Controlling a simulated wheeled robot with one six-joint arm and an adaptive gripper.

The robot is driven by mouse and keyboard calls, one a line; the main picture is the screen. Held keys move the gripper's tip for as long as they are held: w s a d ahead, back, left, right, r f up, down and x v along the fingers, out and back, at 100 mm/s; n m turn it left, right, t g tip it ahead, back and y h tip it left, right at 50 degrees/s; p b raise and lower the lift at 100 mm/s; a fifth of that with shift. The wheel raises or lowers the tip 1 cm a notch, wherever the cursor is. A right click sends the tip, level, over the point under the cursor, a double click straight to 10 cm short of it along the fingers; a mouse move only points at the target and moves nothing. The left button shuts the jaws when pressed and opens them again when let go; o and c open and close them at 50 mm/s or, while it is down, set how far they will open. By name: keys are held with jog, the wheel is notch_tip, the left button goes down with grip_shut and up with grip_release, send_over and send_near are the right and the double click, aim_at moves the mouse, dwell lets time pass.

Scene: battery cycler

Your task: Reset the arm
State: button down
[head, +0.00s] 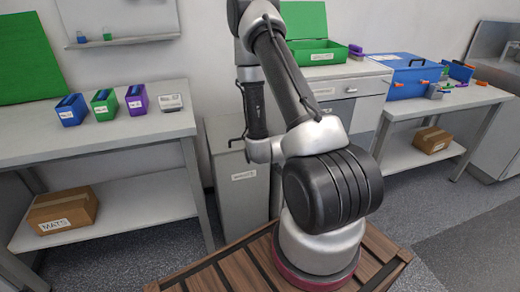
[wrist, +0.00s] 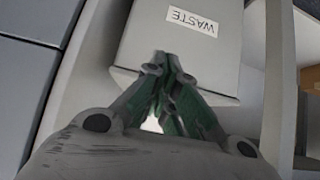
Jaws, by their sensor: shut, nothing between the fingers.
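My arm stands on a brown slatted base in the middle of the head view, bent upward, its upper links reaching out of the top of the picture. My gripper (wrist: 165,65) shows in the wrist view with its fingertips together and nothing between them. It is in front of a grey bin labelled WASTE (wrist: 190,45), seen upside down there. I cannot tell the gap between the fingertips and the bin. In the head view the bin (head: 243,190) stands behind my arm, and my gripper cannot be made out clearly.
A left table (head: 100,140) holds blue, green and purple boxes and a small white device (head: 170,102). A MATS carton (head: 62,212) sits on its shelf. Grey floor (head: 450,225) is clear at right.

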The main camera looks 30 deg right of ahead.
jog(key=shift+s+a+f, duration=0.1)
jog(key=shift+s, duration=0.3)
jog(key=s+a+f+g+y, duration=0.1)
jog(key=s+a+f+g, duration=0.1)
jog(key=s+g, duration=0.3)
jog(key=s+a+f+g+y, duration=0.1)
jog(key=s+a+f+g, duration=0.1)
jog(key=s, duration=0.5)
jog(key=s+a+r+n, duration=0.1)
jog(key=s+r, duration=0.3)
jog(key=r, duration=1)
jog(key=s+a+r+n+t, duration=0.1)
jog(key=s+a+r, duration=0.2)
jog(key=r, duration=1.1)
jog(key=s+a+r+n+t, duration=0.1)
jog(key=s+a+r, duration=0.2)
jog(key=r, duration=1.1)
jog(key=s, duration=0.3)
jog(key=shift+r+y, duration=0.25)
jog(key=shift+y, duration=0.05)
jog(key=shift+s, duration=0.1)
